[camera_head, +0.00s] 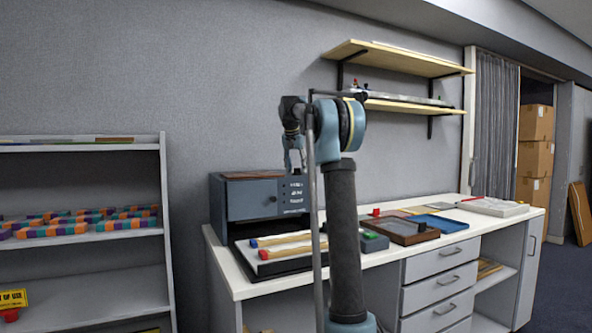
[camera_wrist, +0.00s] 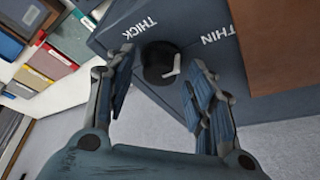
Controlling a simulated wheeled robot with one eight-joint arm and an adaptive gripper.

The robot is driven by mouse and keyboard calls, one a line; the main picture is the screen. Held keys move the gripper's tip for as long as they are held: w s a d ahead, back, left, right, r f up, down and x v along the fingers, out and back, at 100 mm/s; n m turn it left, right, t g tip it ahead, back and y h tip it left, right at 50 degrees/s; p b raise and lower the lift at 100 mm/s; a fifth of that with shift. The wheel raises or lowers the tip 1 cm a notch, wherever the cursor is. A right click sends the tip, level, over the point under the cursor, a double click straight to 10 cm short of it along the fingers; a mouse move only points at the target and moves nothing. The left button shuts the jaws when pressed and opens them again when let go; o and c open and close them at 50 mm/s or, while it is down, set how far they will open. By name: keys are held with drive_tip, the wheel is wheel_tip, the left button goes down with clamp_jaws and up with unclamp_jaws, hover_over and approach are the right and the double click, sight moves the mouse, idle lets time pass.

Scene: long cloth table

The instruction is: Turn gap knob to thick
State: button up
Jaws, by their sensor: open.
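The gap knob (camera_wrist: 158,64) is a round black dial with a light pointer (camera_wrist: 173,69) on a dark blue-grey machine face in the wrist view. White labels THICK (camera_wrist: 141,29) and THIN (camera_wrist: 217,35) stand on either side of it. The pointer's upper end lies between the labels, and I cannot tell its exact setting. My gripper (camera_wrist: 160,78) is open, with one finger on each side of the knob in the picture. I cannot tell whether either finger touches it. In the head view my gripper (camera_head: 293,160) hangs in front of the blue-grey machine (camera_head: 250,200).
The machine stands at the left of a white counter (camera_head: 232,287). A black tray with wooden strips (camera_head: 285,243) lies before it, and other trays (camera_head: 405,230) lie to the right. Wall shelves (camera_head: 400,60) hang above. A grey rack (camera_head: 85,240) stands at left.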

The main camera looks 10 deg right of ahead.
drive_tip(key=c, duration=1.1)
drive_tip(key=shift+o, duration=0.2)
drive_tip(key=shift+n, duration=0.4)
drive_tip(key=n, duration=0.1)
drive_tip(key=n+y, duration=0.1)
drive_tip(key=n, duration=0.1)
drive_tip(key=shift+d+n+t+y, duration=0.15)
drive_tip(key=shift+n+t+y, duration=0.15)
drive_tip(key=n+y, duration=0.1)
drive_tip(key=n, duration=0.3)
drive_tip(key=shift+d+n+y, duration=0.15)
drive_tip(key=shift+n+y, duration=0.15)
drive_tip(key=shift+y, duration=0.1)
drive_tip(key=n, duration=0.2)
drive_tip(key=n+g+y, duration=0.1)
drive_tip(key=n, duration=0.1)
drive_tip(key=shift+d+y, duration=0.1)
drive_tip(key=shift+y, duration=0.2)
drive_tip(key=shift+w+d+n+g+y, duration=0.15)
drive_tip(key=shift+n+g, duration=0.25)
drive_tip(key=shift+n, duration=0.8)
drive_tip(key=shift+a+n+g+y, duration=0.1)
drive_tip(key=shift+n+g+y, duration=0.25)
drive_tip(key=shift+n, duration=0.85)
